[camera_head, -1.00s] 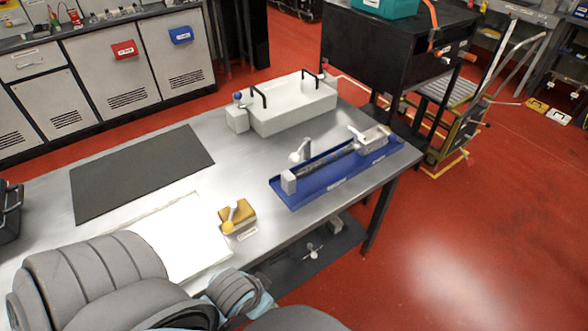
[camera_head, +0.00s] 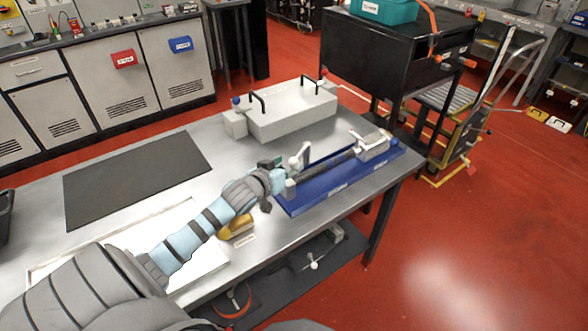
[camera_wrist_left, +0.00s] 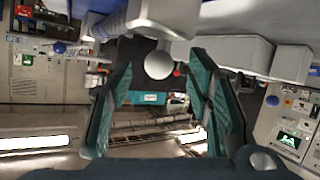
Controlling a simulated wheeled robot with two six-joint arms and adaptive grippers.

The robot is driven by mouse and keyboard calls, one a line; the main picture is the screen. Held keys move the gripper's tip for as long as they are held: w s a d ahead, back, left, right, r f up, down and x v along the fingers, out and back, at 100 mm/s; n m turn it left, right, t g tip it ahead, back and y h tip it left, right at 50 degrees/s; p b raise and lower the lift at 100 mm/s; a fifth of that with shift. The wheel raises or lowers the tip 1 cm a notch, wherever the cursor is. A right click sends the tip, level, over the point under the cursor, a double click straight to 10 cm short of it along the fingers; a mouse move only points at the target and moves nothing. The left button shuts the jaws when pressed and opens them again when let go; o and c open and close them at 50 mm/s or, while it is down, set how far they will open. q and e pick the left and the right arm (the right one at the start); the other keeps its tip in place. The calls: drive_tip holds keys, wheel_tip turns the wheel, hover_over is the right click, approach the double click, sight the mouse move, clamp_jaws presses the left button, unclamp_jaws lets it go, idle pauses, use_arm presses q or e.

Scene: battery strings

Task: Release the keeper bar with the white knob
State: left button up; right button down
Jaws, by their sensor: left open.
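The white knob (camera_head: 295,161) stands on a white lever at the near left end of the blue fixture (camera_head: 312,203). A long dark bar (camera_head: 328,168) lies along this fixture; I cannot tell whether it is the keeper bar. My left gripper (camera_head: 275,166) is just left of the knob. In the left wrist view, the round white knob (camera_wrist_left: 159,65) shows between the teal fingers of my left gripper (camera_wrist_left: 162,75), which are open and apart from each other. I see no contact with the knob. My right gripper is not in view.
A white box (camera_head: 290,112) with black handles and a blue knob (camera_head: 236,101) stands behind the fixture. A yellow block (camera_head: 238,229) sits beside my left forearm. A dark mat (camera_head: 135,176) lies at the left. The steel table between mat and box is clear.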

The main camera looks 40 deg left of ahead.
sight(291, 164)
use_arm(q)
drive_tip(key=b+x, duration=0.1)
drive_tip(key=x, duration=0.3)
clamp_jaws()
